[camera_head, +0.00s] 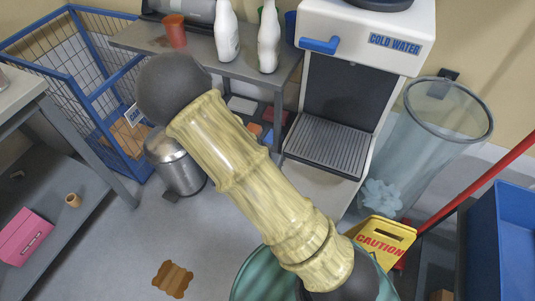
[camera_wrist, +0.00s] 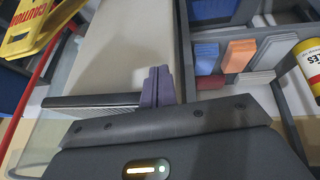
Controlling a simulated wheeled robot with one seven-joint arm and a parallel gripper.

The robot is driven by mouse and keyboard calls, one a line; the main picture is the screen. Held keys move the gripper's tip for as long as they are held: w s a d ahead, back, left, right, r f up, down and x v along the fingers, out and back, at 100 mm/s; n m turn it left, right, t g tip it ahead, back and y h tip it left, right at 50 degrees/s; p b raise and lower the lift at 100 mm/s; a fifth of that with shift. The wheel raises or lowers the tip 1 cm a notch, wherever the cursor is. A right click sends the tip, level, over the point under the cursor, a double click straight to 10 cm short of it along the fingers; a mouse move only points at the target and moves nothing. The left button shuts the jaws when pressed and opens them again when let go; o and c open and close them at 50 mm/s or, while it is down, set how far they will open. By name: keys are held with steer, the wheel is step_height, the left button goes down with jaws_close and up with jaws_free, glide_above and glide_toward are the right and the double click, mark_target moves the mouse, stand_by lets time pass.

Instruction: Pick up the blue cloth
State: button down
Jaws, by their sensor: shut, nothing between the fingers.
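A blue folded cloth (camera_wrist: 207,58) stands out at the right of centre in the wrist view, beside an orange cloth stack (camera_wrist: 238,56) and a grey cloth stack (camera_wrist: 272,50). In the head view, a small blue patch (camera_head: 268,138) beside an orange one on the low shelf seems to be the same cloth, partly hidden by my arm. My gripper (camera_wrist: 157,84) is shut and empty in the wrist view. Its fingers are apart from the blue cloth and to its left in that view. My gripper does not show in the head view.
The water dispenser (camera_head: 325,85) stands right of the grey table (camera_head: 205,50), which carries white bottles. A clear bin (camera_head: 425,150), a yellow caution sign (camera_head: 382,240) and a metal bin (camera_head: 178,168) stand around. A yellow can (camera_wrist: 310,65) is right of the cloths.

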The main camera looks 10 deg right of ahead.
steer(key=w+a+f+t+h+b, duration=0.3)
steer(key=w+f+t+b, duration=0.5)
steer(key=f+b, duration=0.4)
steer(key=shift+w+a+h, duration=0.4)
steer(key=shift+w+a, duration=0.05)
steer(key=shift+a, duration=0.15)
steer(key=shift+w+d+f+b, duration=0.1)
steer(key=shift+f+b, duration=0.05)
steer(key=shift+b, duration=0.15)
steer(key=b, duration=0.3)
glide_toward(271, 140)
steer(key=w+d, duration=0.2)
steer(key=w, duration=0.1)
steer(key=w+d, duration=0.1)
steer(key=shift+w+d+f, duration=0.2)
steer(key=shift+w+f, duration=0.1)
steer(key=shift+w, duration=0.05)
steer(key=shift+w+f+b, duration=0.1)
steer(key=shift+f+b, duration=0.25)
steer(key=shift+b, duration=0.2)
steer(key=shift+f, duration=0.3)
